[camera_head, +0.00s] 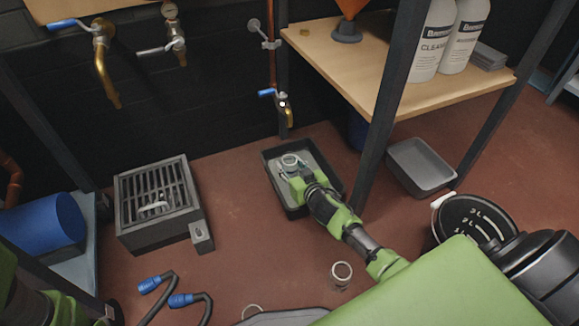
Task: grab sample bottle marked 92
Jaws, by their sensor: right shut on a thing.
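My right gripper (291,168) reaches down over a dark tray (272,183) on the floor, under a tap. It is shut on a small round-rimmed container (290,160) that looks like a sample bottle. The gripper hides much of it, and no number can be read. A similar round-rimmed container (342,271) stands on the floor beside my right arm.
A tap with a blue handle (283,103) hangs above the tray. A dark grated box (155,205) stands to the left. A shelf (450,100) with white bottles and its dark post (385,120) stand right of my arm. A grey tub (420,168) and black bucket (473,222) are farther right.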

